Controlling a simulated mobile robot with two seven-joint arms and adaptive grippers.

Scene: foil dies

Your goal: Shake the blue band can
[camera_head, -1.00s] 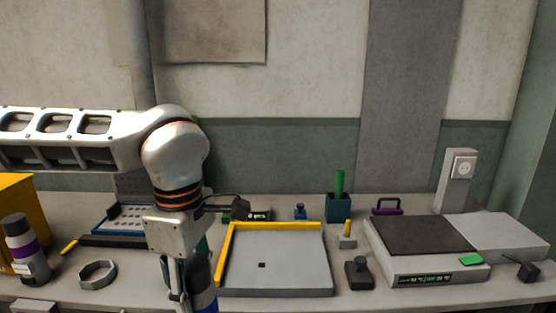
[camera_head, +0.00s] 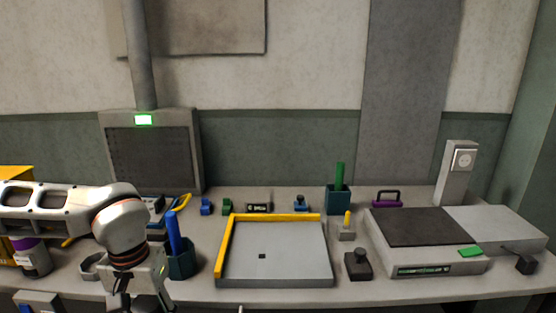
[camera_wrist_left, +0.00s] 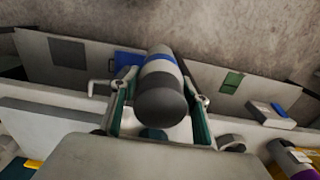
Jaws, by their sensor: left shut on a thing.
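The blue band can (camera_wrist_left: 160,100) shows in the left wrist view, with a dark grey end toward the camera and a blue band further along. My left gripper (camera_wrist_left: 150,88) is shut on it, with a finger on each side. In the head view my left gripper (camera_head: 138,290) is low at the bottom left, pointing down. The can cannot be made out there. My right gripper is in neither view.
A purple band can (camera_head: 34,262) stands at the far left. A teal holder (camera_head: 182,266) with a blue handle is close beside my left gripper. A grey tray (camera_head: 290,270) with yellow edges lies mid-table. A scale-like device (camera_head: 440,262) stands at the right.

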